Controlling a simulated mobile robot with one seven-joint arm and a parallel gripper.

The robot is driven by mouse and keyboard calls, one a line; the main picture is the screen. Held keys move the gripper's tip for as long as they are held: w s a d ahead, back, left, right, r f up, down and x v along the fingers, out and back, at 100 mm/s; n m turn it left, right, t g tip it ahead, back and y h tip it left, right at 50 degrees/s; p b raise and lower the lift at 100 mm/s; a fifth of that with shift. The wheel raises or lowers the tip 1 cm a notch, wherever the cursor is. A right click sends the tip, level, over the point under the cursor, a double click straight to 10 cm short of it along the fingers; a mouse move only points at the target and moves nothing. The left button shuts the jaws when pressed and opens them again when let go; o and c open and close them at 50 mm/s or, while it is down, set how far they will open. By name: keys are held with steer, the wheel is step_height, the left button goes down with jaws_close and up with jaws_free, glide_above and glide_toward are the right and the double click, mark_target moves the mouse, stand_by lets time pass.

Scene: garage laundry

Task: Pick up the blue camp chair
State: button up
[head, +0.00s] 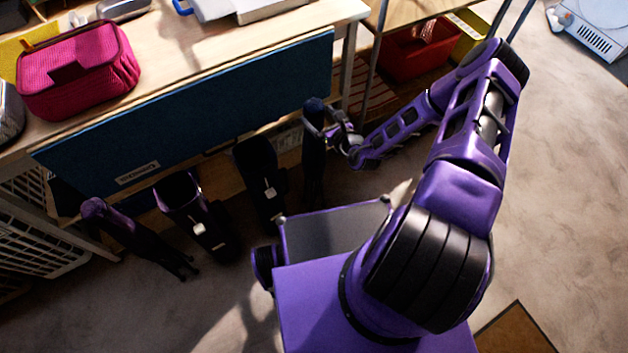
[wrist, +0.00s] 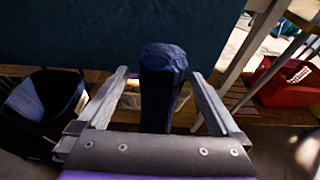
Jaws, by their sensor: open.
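The blue camp chair (wrist: 163,85) is a folded, upright dark blue bundle in the wrist view. It stands between the two grey fingers of my gripper (wrist: 160,76), which are apart on either side of it with gaps showing. In the head view the chair (head: 314,165) stands in front of the workbench's right end, and my gripper (head: 328,130) is at its upper part. The chair's lower part is dark and hard to see in the wrist view.
A purple folded bundle (head: 125,232) leans at the left. Two dark open bins (head: 205,220) (head: 262,180) stand between it and the chair. A blue panel (head: 200,115) hangs from the workbench, which bears a pink case (head: 80,72). A red bin (head: 415,48) sits at right. Open floor lies right.

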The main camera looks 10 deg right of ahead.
steer(key=x, duration=0.4)
steer(key=shift+w+d, duration=0.15)
jaws_close()
steer(key=shift+r, duration=0.15)
stand_by(0.3)
